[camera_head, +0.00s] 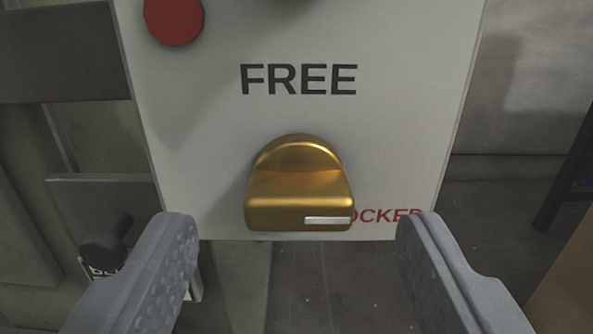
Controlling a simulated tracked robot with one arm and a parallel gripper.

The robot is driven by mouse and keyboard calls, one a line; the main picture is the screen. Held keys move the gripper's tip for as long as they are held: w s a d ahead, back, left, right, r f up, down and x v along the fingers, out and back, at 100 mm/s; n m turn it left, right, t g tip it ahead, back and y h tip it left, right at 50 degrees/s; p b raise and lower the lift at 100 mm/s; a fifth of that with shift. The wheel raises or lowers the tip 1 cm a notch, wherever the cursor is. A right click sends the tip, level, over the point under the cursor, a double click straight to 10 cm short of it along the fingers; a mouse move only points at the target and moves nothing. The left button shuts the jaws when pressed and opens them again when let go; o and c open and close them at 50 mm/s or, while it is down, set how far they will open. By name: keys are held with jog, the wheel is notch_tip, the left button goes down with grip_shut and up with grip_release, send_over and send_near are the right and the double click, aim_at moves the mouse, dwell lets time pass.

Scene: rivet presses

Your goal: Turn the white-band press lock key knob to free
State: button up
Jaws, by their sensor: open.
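The lock key knob (298,185) is a gold, rounded piece on a pale panel (215,130). A white mark (328,220) on its front face lies level and to the right, toward the red lettering "LOCKED" (388,215), whose first letters are hidden by the knob. The black word "FREE" (298,79) stands above the knob. My gripper (298,228) is open, with one grey finger to the left of the knob and one to the right. Both fingers are apart from it, with nothing between them touching. No white band shows in this view.
A red round button (174,18) sits at the panel's upper left. A black knob (107,240) with a partly hidden label is on the machine at the lower left. Grey floor (335,285) shows below the panel, and a dark post stands at the right edge.

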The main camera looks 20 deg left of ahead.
jog(key=shift+x, duration=0.95)
